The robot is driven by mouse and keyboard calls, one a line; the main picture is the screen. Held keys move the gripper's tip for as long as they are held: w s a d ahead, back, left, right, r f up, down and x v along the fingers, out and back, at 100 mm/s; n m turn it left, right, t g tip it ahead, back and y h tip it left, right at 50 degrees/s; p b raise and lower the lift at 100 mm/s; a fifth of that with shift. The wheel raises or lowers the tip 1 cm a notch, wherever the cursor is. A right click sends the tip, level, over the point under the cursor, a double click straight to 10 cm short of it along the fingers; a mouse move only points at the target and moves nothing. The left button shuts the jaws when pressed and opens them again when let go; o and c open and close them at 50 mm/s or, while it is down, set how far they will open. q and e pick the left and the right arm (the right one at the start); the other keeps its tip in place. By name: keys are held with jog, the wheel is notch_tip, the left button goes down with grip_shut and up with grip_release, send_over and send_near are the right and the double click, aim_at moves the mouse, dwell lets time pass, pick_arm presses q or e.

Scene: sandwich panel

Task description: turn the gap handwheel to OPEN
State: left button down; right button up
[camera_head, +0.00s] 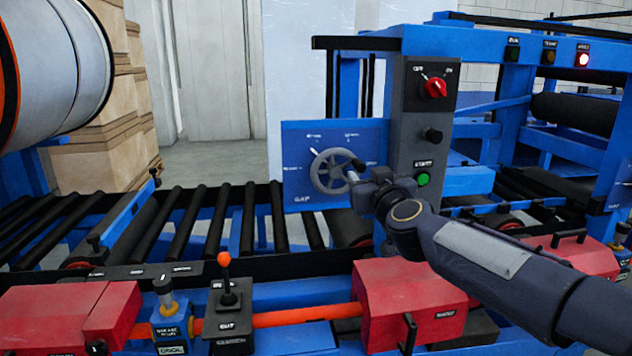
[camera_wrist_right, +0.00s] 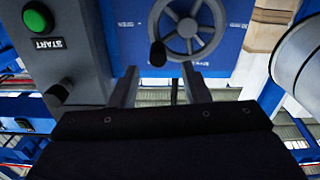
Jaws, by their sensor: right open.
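The gap handwheel (camera_head: 333,171) is a grey spoked wheel on a blue panel (camera_head: 300,135) marked GAP. A white pointer at its upper left points up and left; the small dial labels are too blurred to read. My right gripper (camera_head: 362,178) is at the wheel's right side. In the right wrist view the handwheel (camera_wrist_right: 187,28) and its dark crank knob (camera_wrist_right: 158,53) show just beyond the fingertips. My right gripper (camera_wrist_right: 160,72) is open, with the knob seen between its two fingers; I cannot tell whether they touch it. My left gripper is not in view.
A grey control post (camera_head: 418,130) with a red rotary switch (camera_head: 436,87) and a green START button (camera_head: 423,179) stands right of the panel. Black rollers (camera_head: 215,225) lie to the left. An orange-knobbed lever (camera_head: 226,285) and red covers (camera_head: 410,300) are in front.

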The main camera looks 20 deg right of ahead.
aim_at(362, 168)
jog(key=x, duration=0.7)
jog(key=shift+w+d, duration=0.2)
jog(key=shift+w, duration=0.05)
jog(key=shift+r, duration=0.1)
grip_shut()
